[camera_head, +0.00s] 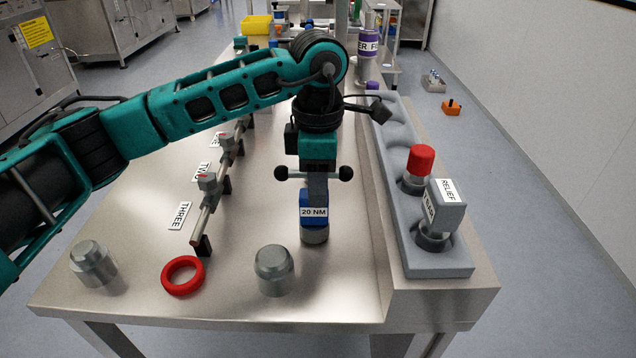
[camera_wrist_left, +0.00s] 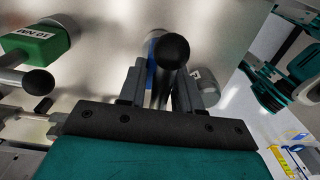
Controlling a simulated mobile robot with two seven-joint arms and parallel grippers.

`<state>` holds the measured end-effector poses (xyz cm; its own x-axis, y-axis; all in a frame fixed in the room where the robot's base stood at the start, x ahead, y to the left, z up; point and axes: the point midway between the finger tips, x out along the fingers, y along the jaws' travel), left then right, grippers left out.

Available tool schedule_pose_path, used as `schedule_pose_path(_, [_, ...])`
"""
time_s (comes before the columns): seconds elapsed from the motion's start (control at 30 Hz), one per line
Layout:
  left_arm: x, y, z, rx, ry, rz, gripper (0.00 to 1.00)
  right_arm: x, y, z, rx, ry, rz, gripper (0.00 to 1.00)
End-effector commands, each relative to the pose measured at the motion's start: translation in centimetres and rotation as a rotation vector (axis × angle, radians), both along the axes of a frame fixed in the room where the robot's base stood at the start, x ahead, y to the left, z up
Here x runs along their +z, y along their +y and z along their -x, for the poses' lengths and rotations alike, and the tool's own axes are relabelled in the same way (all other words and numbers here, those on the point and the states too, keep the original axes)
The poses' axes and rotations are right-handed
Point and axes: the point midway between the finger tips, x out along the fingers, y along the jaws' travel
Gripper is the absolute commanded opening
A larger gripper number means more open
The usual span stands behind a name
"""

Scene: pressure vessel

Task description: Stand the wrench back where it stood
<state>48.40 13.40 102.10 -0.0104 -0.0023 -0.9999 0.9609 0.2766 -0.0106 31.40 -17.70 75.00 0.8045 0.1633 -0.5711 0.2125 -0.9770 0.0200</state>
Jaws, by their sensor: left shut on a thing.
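The wrench is a T-handled tool with black ball ends, a blue body (camera_head: 313,207) marked 20 NM and a metal socket below. It is upright on the right-middle of the bench in the head view. My left gripper (camera_head: 315,172) is shut on its upper part, pointing down. I cannot tell whether the socket touches the bench. In the left wrist view a black ball end (camera_wrist_left: 173,50) stands between the fingers of my left gripper (camera_wrist_left: 159,80), hiding most of the wrench. A green wrench marked 10 NM (camera_wrist_left: 32,42) is at the left there. My right gripper is not in view.
The steel bench (camera_head: 340,290) holds a red ring (camera_head: 183,275), two metal knobs (camera_head: 274,270) (camera_head: 93,263) and a rail (camera_head: 213,195) with labels. A grey rack (camera_head: 438,262) at right holds a red-capped piece (camera_head: 420,162) and a RELIEF-marked block (camera_head: 446,205). The front middle is partly bare.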

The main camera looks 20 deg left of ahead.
Motion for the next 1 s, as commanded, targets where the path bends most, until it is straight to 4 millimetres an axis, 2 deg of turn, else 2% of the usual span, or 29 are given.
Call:
schedule_pose_path(0.4, [-0.81,-0.03,-0.04,-0.001,-0.004,0.002,0.00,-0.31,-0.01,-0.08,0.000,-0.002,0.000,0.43])
schedule_pose_path(0.43, [-0.79,-0.01,0.01,-0.001,-0.001,0.001,0.36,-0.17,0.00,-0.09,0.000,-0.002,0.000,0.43])
schedule_pose_path(0.5, [-0.76,-0.01,0.01,-0.001,-0.001,0.001,0.43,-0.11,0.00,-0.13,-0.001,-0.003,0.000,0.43])
schedule_pose_path(0.67, [-0.76,-0.02,0.00,-0.001,-0.001,0.001,0.58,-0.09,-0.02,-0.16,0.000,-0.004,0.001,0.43])
schedule_pose_path(1.0, [-0.22,-0.02,-0.03,-0.001,-0.002,0.000,0.59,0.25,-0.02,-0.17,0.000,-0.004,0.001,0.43])
